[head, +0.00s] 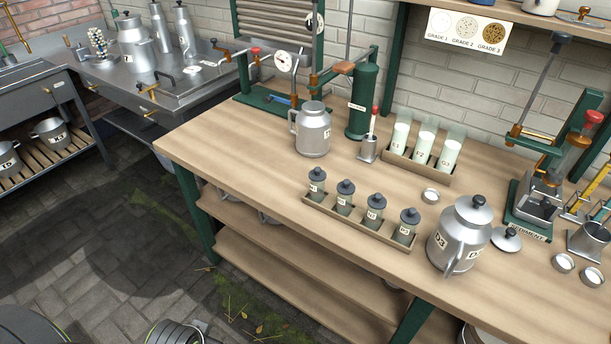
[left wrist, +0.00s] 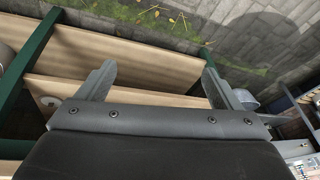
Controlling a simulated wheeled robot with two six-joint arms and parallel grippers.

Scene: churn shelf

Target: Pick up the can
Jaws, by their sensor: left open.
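Two metal cans stand upright on the wooden workbench (head: 250,165) in the head view. One grey can (head: 313,138) with a side handle stands near the green column. A larger can (head: 455,245) with a dark-knobbed lid and labels, one reading D3, stands at the front right. I cannot tell which can is meant. My left gripper (left wrist: 157,70) shows in the left wrist view, its two fingers wide apart with nothing between them. Shelf boards and paved floor lie behind it. Neither gripper shows in the head view.
A loose lid (head: 506,240) lies beside the larger can. Presses stand at the back and right. Lower shelves (head: 290,265) run under the bench.

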